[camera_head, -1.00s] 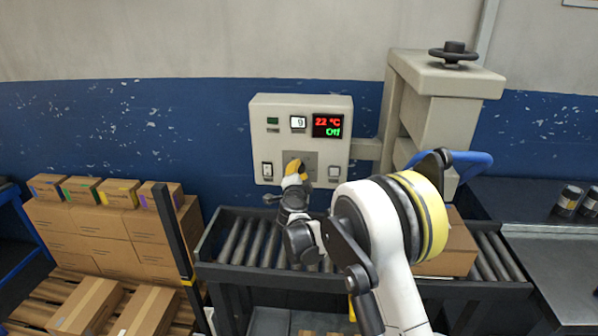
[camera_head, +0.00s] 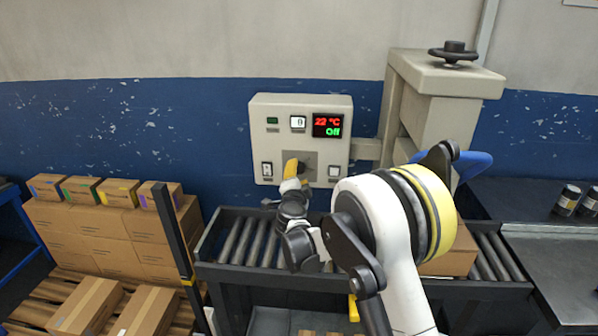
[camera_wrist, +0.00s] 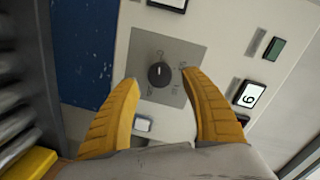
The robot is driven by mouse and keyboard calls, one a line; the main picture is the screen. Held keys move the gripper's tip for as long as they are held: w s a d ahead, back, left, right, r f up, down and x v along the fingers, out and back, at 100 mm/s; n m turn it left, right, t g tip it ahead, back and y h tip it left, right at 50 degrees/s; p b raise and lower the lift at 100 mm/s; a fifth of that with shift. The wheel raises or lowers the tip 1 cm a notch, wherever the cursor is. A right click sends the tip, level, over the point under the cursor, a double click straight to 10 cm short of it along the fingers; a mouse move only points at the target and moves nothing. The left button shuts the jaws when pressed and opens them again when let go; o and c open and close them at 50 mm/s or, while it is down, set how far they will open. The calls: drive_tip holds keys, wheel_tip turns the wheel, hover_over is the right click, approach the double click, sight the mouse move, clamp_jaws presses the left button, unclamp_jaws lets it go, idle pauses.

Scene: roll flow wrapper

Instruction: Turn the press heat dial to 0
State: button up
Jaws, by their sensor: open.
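The press heat dial (camera_wrist: 158,74) is a small black round knob with a pale pointer line on a grey plate (camera_wrist: 166,60) in the wrist view. In the head view the plate (camera_head: 309,158) is low on the beige control box (camera_head: 266,108), partly behind my gripper. My gripper (camera_wrist: 160,80) has two yellow fingers, open and spread to either side of the dial in the wrist view, with visible gaps and no contact seen. It also shows in the head view (camera_head: 291,168). The red display (camera_head: 327,126) reads 22 °C with green "Off" below.
A small white counter (camera_head: 297,122) and a green indicator (camera_head: 272,121) sit above the plate. White rocker switches flank it, left (camera_head: 267,170) and right (camera_head: 334,171). A roller conveyor (camera_head: 240,240) runs below the box. A beige press column (camera_head: 440,75) stands to the right.

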drive_tip(key=s, duration=0.9)
drive_tip(key=shift+s+r, duration=0.15)
drive_tip(key=shift+r, duration=0.3)
